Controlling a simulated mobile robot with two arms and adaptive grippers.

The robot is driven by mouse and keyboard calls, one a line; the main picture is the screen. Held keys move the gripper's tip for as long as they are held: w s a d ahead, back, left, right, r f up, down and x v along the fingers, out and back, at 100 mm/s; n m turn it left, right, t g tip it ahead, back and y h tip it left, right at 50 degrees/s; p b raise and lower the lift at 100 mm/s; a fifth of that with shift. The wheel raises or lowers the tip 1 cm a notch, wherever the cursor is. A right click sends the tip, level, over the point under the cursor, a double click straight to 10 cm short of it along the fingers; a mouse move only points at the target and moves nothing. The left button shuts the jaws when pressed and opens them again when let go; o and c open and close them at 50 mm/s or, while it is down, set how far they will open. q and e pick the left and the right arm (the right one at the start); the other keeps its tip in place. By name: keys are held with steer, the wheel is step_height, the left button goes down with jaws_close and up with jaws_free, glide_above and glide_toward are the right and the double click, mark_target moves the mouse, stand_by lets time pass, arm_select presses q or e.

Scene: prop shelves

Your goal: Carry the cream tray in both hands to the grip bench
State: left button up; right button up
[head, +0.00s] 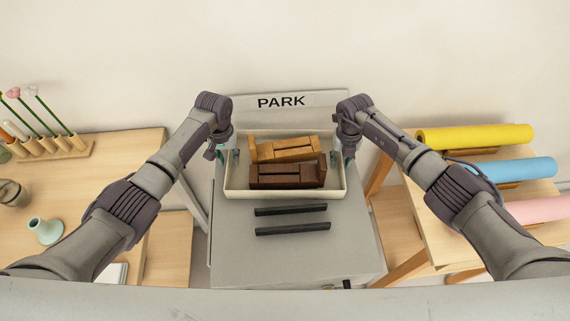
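The cream tray (285,194) is on or just above the grey top under the PARK sign; I cannot tell if it touches. It holds a lighter brown wooden block piece (285,149) and a dark brown one (287,176). My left gripper (229,157) is at the tray's left wall, and my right gripper (342,156) is at its right wall. Fingers show near both walls, but I cannot tell whether they are closed on them. No surface in view is labelled as the grip bench.
The grey top (290,255) has two dark strips (291,219) in front of the tray. A wooden table (125,160) at left holds several sticks in a rack and a mint vase (46,230). A wooden stand at right holds yellow (475,137), blue and pink rolls.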

arm_select(q)
steer(key=shift+f, duration=0.2)
arm_select(e)
steer(key=shift+f, duration=0.2)
arm_select(q)
jaws_close()
arm_select(e)
jaws_close()
arm_select(q)
steer(key=shift+r, duration=0.1)
arm_select(e)
steer(key=shift+r, duration=0.1)
